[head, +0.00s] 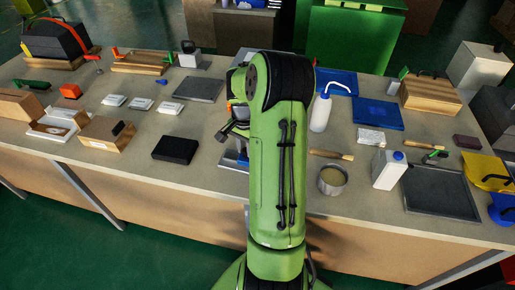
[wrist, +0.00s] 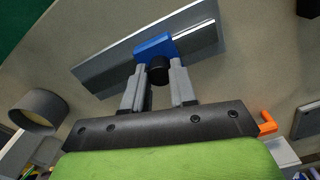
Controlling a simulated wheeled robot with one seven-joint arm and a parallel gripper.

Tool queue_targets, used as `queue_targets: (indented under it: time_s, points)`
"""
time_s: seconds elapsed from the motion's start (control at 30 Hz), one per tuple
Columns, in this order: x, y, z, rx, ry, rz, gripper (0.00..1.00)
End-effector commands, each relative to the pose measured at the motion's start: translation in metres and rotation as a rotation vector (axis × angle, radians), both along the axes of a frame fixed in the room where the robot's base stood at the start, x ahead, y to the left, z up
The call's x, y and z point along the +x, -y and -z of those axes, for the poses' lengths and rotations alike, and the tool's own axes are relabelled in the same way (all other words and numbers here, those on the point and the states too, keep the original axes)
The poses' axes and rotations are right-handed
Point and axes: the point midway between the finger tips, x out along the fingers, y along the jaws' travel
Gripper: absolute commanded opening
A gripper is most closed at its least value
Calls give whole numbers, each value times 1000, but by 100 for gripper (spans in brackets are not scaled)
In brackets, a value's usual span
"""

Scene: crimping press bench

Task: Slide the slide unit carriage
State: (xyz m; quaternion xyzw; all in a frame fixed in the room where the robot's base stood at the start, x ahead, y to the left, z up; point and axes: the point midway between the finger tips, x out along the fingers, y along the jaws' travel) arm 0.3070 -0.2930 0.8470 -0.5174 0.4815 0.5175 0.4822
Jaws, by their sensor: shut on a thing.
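The slide unit shows in the wrist view as a long grey base (wrist: 105,73) with a bright metal rail (wrist: 195,36). A blue carriage (wrist: 155,46) sits on it, with a dark round knob (wrist: 158,74) on the side facing me. My gripper (wrist: 158,80) has its two grey fingers on either side of the knob and is shut on it. In the head view my green arm hides the gripper and most of the slide unit; a small piece of the unit (head: 232,160) shows left of the arm.
A round tin (head: 332,180) and a white squeeze bottle (head: 321,112) stand right of my arm. A black block (head: 175,149) lies to the left. In the wrist view the tin (wrist: 40,110) is at the left and an orange hook-shaped part (wrist: 267,122) at the right.

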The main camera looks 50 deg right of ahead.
Motion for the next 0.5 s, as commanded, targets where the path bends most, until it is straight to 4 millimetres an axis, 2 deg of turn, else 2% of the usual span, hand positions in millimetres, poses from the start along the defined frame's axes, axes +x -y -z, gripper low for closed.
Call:
queue_targets:
  time_s: [0.03, 0.1, 0.2, 0.3, 0.5]
  points:
    - [14, -5, -3, 0, 2, -8, 0]
    - [29, -10, -3, -1, 2, -7, 0]
    - [44, -15, -3, -1, 2, -4, 0]
    - [51, -18, -2, -3, 1, -1, 0]
    - [52, -18, -1, -3, 2, 0, 0]
